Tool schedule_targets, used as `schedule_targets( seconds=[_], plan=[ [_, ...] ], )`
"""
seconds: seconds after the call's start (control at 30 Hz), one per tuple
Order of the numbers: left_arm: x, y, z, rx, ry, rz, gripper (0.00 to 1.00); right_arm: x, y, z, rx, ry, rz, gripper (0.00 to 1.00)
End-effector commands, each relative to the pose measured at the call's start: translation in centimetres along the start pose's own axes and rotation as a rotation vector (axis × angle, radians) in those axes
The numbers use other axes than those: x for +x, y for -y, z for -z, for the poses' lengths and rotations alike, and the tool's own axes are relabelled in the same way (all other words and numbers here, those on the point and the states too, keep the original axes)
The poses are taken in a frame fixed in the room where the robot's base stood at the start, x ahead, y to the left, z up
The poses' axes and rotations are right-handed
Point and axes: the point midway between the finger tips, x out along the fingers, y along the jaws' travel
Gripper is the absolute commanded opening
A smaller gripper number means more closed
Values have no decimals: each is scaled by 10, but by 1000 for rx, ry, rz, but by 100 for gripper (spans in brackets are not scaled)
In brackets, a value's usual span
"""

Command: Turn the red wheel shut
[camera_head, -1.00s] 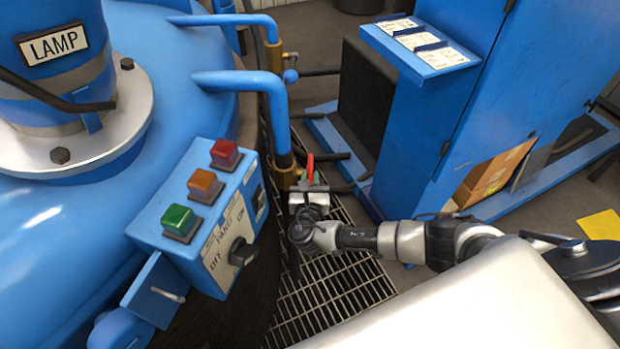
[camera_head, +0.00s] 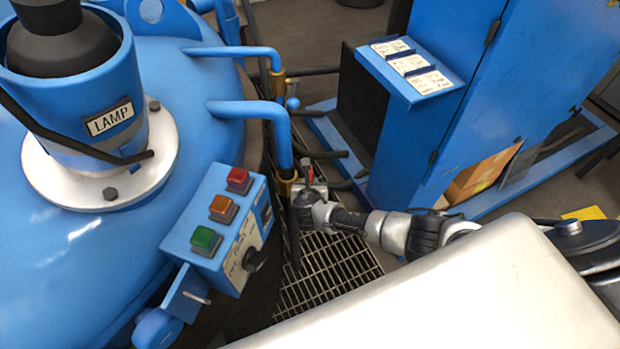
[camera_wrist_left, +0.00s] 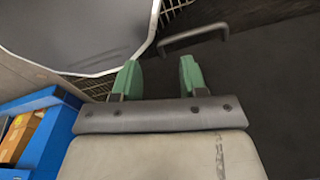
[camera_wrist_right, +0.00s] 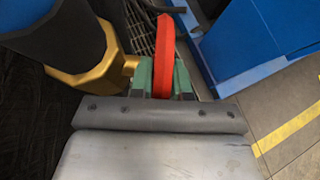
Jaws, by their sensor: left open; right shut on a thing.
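The red wheel (camera_wrist_right: 165,50) shows nearly edge-on in the right wrist view, beside a brass valve body (camera_wrist_right: 95,55) on a dark pipe. My right gripper (camera_wrist_right: 163,80) is shut on its rim, with one green fingertip on each side. In the head view my right gripper (camera_head: 308,188) is at the brass fitting (camera_head: 287,182) below a blue pipe, and only a small bit of red shows there. My left gripper (camera_wrist_left: 158,77) is open and empty in the left wrist view; it is not in the head view.
A large blue furnace lid (camera_head: 60,240) and a button box (camera_head: 222,228) with red, orange and green buttons stand left of the valve. A blue cabinet (camera_head: 480,110) stands to the right. Metal grating (camera_head: 330,268) lies below my right arm.

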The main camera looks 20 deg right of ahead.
Motion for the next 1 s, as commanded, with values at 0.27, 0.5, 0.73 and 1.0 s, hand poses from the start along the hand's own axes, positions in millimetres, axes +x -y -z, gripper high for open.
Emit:
schedule_targets(
  seconds=[0.27, 0.5, 0.73, 1.0],
  plan=[
    [-11, 0, 1, 0, 0, 0, 43, 0, 0, -2, 1, -51, -1, 0],
    [-11, 0, 1, 0, 0, 0, 43, 1, 0, -2, 1, -53, -1, 0],
    [-11, 0, 1, 0, 0, 0, 43, 1, 0, -2, 1, -53, -1, 34],
    [-11, 0, 1, 0, 0, 0, 43, 1, 0, -2, 0, -53, 0, 43]
  ],
)
